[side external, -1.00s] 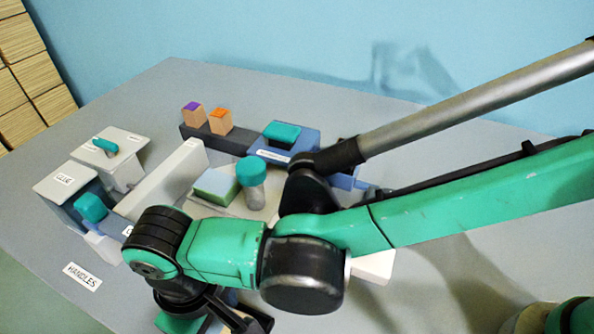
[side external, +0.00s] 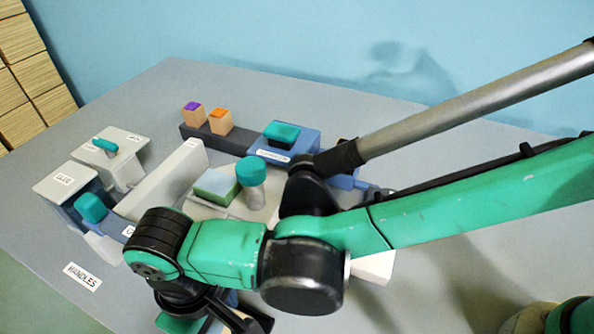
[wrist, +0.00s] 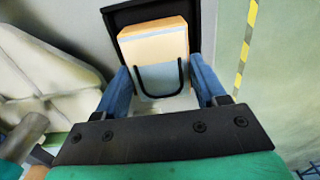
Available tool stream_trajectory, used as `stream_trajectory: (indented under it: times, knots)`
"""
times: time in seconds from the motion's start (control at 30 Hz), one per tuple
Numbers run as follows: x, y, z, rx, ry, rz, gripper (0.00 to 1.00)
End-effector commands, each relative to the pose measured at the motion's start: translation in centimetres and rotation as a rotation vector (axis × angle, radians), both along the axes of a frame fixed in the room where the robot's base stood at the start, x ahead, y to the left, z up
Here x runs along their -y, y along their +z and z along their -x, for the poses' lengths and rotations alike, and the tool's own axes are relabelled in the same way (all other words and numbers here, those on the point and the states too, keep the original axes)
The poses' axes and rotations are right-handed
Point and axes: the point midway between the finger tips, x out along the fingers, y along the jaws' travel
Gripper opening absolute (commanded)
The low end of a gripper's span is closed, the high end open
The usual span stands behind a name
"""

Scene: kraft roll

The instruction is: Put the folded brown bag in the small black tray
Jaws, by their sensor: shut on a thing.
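The folded brown bag (wrist: 153,48) is a tan, block-like packet with a pale blue face and a black U-shaped handle in the wrist view. My gripper (wrist: 160,82) has its two blue fingers on either side of it and is shut on it. The small black tray (wrist: 124,14) shows as a dark rim and wall behind and around the bag. I cannot tell whether the bag touches the tray floor. In the side view, my arm hides most of the gripper, bag and tray at the bottom edge.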

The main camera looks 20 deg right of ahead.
Motion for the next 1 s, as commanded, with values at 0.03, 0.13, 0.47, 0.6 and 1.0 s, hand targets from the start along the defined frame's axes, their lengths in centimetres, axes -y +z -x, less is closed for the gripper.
stream_trajectory:
  times: [0.03,0.13,0.47,0.6,1.0]
  knots:
    - [0.00,-0.07,0.00,0.000,0.000,0.000,0.14]
    - [0.00,-0.09,0.00,0.000,0.000,0.000,0.14]
    - [0.00,-0.10,0.00,0.000,0.000,0.000,0.14]
    - [0.00,-0.21,0.00,0.000,0.000,0.000,0.14]
    - [-0.01,-0.68,-0.01,0.000,0.000,0.000,0.14]
